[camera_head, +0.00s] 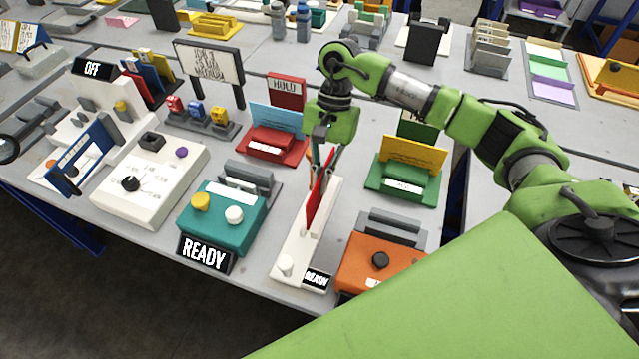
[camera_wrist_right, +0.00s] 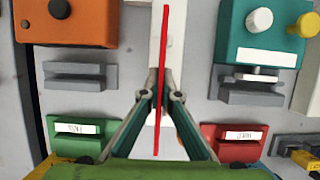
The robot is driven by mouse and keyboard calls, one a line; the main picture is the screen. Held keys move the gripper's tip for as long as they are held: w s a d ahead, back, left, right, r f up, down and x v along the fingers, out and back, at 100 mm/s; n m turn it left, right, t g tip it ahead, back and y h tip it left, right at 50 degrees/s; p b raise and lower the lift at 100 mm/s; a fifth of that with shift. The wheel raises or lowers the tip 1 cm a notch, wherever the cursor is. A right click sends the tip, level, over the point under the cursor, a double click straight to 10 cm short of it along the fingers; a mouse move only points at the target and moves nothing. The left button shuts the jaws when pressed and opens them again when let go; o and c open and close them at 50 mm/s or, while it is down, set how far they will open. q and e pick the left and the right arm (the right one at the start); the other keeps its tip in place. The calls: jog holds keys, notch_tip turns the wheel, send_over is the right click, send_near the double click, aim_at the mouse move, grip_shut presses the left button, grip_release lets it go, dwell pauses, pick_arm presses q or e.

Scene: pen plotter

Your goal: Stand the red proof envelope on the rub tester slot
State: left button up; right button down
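The red proof envelope (camera_head: 320,196) is upright and edge-on in the right gripper (camera_head: 322,160), above or touching a narrow white device (camera_head: 301,232) with a "READY" sign (camera_head: 317,279). In the right wrist view the envelope (camera_wrist_right: 161,70) is a thin red strip between the two fingertips (camera_wrist_right: 162,98), which close on it from both sides. The white device (camera_wrist_right: 155,40) is behind it. I cannot tell whether the envelope's lower edge touches the device. No readable label names the rub tester. My left gripper is out of view.
A teal device (camera_head: 222,215) is left of the white one, an orange device (camera_head: 378,262) right. A red holder (camera_head: 275,145) with a blue card and a green holder (camera_head: 404,185) with a yellow card stand behind on either side. Gaps between them are narrow.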

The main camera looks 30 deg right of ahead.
jog(key=shift+w+f, duration=0.25)
jog(key=shift+f, duration=0.05)
jog(key=shift+w+d+f, duration=0.15)
jog(key=shift+w+f, duration=0.15)
jog(key=shift+f, duration=0.15)
notch_tip(320, 180, down, 2)
jog(key=shift+f+p, duration=0.1)
jog(key=shift+p, duration=0.9)
jog(key=shift+f, duration=0.35)
jog(key=shift+f+b, duration=0.25)
jog(key=shift+b, duration=0.15)
jog(key=c, duration=2.3)
grip_release()
jog(key=shift+r, duration=0.1)
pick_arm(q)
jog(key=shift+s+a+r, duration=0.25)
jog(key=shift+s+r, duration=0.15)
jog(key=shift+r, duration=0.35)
